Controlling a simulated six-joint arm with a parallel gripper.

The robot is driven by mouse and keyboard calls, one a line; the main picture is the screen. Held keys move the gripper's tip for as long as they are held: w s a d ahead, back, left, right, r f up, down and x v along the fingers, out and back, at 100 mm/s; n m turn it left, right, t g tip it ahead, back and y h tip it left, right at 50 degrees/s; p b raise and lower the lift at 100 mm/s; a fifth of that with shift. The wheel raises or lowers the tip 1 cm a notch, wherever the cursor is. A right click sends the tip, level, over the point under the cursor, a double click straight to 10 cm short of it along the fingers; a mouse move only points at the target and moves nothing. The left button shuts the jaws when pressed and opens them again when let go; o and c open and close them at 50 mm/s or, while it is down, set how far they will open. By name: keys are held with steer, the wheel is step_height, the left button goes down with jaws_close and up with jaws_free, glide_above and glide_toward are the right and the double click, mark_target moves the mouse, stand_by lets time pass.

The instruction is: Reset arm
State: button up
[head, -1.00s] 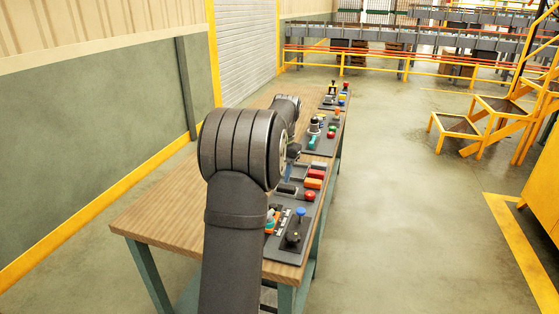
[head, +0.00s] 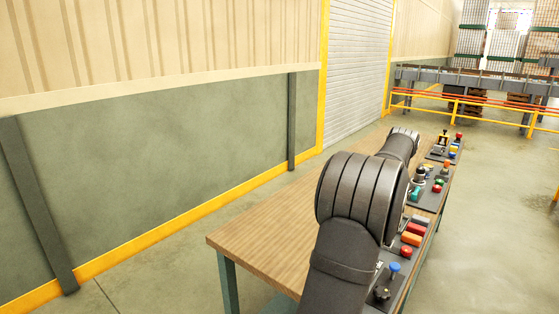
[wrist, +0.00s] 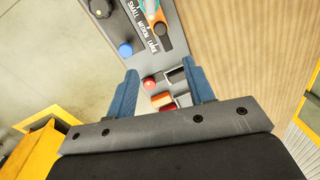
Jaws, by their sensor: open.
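My gripper (wrist: 165,95) is in the wrist view, with its two blue fingers spread apart and nothing between them. It is above a grey control panel (wrist: 188,14) on the wooden table. Below and between the fingers I see a red round button (wrist: 149,82) and red and dark blocks on the panel. In the head view my dark arm stands in front of the table and hides part of the panels; the gripper itself is hidden there.
The wooden table (head: 265,240) carries several panels with buttons and knobs along its right edge, including a blue knob (head: 394,267). Its left side is bare. A green and beige wall (head: 180,170) runs along the left. Yellow rails (head: 455,108) and a conveyor (head: 470,80) are behind.

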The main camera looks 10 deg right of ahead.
steer(key=f, duration=0.5)
steer(key=w+a+f, duration=0.1)
steer(key=f, duration=1.1)
steer(key=shift+w+a+f, duration=0.1)
steer(key=shift+w+a, duration=0.05)
steer(key=shift+w, duration=0.2)
steer(key=shift+s+a, duration=0.1)
